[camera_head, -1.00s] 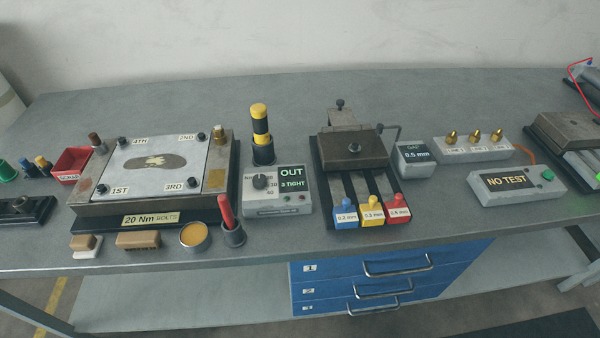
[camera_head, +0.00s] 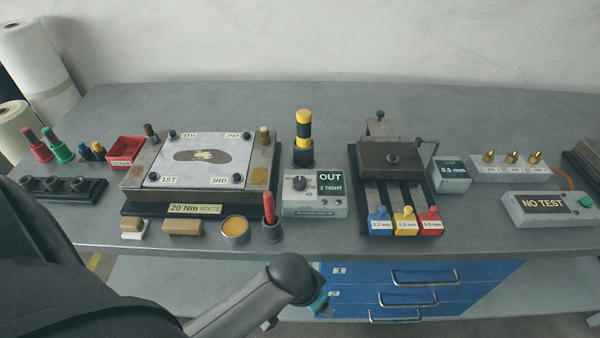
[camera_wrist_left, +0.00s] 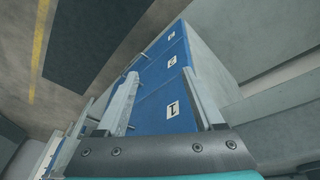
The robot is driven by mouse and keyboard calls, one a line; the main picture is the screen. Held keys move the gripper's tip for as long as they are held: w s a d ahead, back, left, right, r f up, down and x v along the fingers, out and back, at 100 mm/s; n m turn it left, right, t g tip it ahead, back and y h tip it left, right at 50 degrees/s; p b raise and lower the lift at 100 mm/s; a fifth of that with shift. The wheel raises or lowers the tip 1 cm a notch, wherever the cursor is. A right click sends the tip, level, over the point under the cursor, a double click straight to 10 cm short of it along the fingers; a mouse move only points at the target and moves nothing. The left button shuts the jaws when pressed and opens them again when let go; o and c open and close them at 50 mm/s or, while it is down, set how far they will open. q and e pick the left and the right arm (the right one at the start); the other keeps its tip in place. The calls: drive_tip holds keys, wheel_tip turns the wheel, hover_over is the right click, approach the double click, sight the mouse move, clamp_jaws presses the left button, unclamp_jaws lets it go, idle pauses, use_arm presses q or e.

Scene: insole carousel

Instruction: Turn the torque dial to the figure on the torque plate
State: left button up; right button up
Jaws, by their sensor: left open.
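The torque dial (camera_head: 299,183) is a dark round knob on a pale grey box (camera_head: 315,208) at mid-bench in the head view. Numbers are printed around it, but its pointer is too small to read. The box's screen (camera_head: 330,184) reads "OUT" and "3 TIGHT". The torque plate (camera_head: 195,209), on the front of the press base, reads "20 Nm BOLTS". My left gripper (camera_wrist_left: 162,105) is open and empty in the left wrist view, facing the blue drawers. In the head view its wrist is below the bench's front edge, and its fingers cannot be made out. My right gripper is not in view.
A black and yellow handled tool (camera_head: 303,132) stands behind the dial box. A red-handled tool in a cup (camera_head: 270,218) stands at its front left. A clamp fixture (camera_head: 392,157) with coloured tabs is to the right. Blue drawers (camera_head: 385,290) hang below the bench.

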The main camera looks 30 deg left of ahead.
use_arm(q)
wheel_tip(320, 180, up, 9)
drive_tip(key=w+d, duration=0.2)
wheel_tip(320, 180, up, 21)
drive_tip(key=n+g+y, duration=0.1)
drive_tip(key=n+g, duration=0.2)
drive_tip(key=n, duration=0.3)
hover_over(299, 179)
wheel_tip(299, 179, down, 15)
drive_tip(key=b, duration=0.2)
drive_tip(key=shift+d+r+b, duration=0.15)
drive_tip(key=shift+r+b, duration=0.05)
drive_tip(key=shift+b, duration=0.2)
clamp_jaws()
